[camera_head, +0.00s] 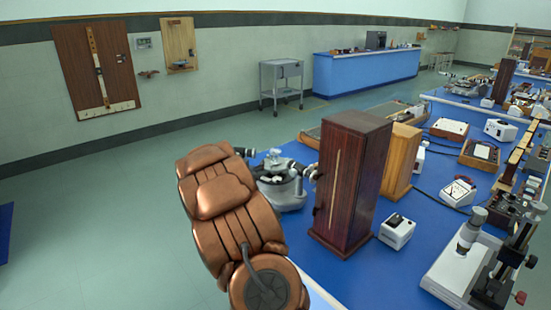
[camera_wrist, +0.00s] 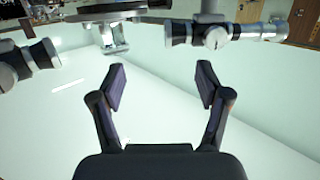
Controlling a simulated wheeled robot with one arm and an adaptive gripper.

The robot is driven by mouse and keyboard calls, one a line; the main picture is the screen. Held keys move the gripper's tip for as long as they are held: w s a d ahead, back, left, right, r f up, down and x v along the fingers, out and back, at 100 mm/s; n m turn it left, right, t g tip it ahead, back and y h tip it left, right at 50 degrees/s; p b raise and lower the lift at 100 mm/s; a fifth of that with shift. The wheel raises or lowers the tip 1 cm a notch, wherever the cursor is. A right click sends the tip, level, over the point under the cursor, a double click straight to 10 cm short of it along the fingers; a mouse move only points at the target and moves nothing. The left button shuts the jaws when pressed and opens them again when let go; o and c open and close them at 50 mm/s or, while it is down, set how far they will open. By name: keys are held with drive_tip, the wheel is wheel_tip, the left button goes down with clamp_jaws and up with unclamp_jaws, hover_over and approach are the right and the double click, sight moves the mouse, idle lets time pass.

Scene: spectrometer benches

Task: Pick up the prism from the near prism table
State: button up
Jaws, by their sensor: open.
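The near spectrometer (camera_head: 286,193), a round grey instrument with dark tubes, stands at the blue bench's left end in the head view. Small pale pieces show on its top, too small to tell which is the prism. In the wrist view, a round grey plate (camera_wrist: 90,6) is cut by the top edge. A pale, glassy block (camera_wrist: 115,36), possibly the prism, shows just below it, beyond my left finger. Dark tubes lie at left (camera_wrist: 28,62) and right (camera_wrist: 215,33). My gripper (camera_wrist: 161,82) is open and empty, short of the block. My arm hides the gripper in the head view.
A tall dark wooden cabinet (camera_head: 350,180) stands right of the spectrometer, with a lighter wooden box (camera_head: 400,160) behind. Open floor (camera_head: 110,220) lies left of the bench.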

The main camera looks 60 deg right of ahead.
sight(274, 153)
drive_tip(key=s+d, duration=0.1)
drive_tip(key=s+d+m+h, duration=0.1)
drive_tip(key=d, duration=0.1)
drive_tip(key=s+d+g+h, duration=0.1)
drive_tip(key=d, duration=0.1)
drive_tip(key=shift+s+d+f, duration=0.1)
drive_tip(key=shift+s+f, duration=0.2)
drive_tip(key=shift+s+d+r+m+g+h, duration=0.2)
drive_tip(key=shift+d+m+g+h, duration=0.1)
drive_tip(key=shift+d, duration=0.15)
drive_tip(key=shift+p+x, duration=0.45)
drive_tip(key=shift+x, duration=0.7)
drive_tip(key=shift+r+p+x, duration=0.15)
drive_tip(key=shift+p+x, duration=0.3)
drive_tip(key=shift+x, duration=0.3)
drive_tip(key=shift+r+p+x, duration=0.1)
drive_tip(key=shift+p+x, duration=0.3)
drive_tip(key=shift+x, duration=0.4)
drive_tip(key=shift+d+f, duration=0.2)
drive_tip(key=shift+d, duration=0.15)
drive_tip(key=shift+w+d, duration=0.25)
drive_tip(key=shift+d, duration=0.3)
drive_tip(key=c, duration=1.3)
drive_tip(key=shift+o, duration=0.2)
drive_tip(key=shift+r, duration=0.1)
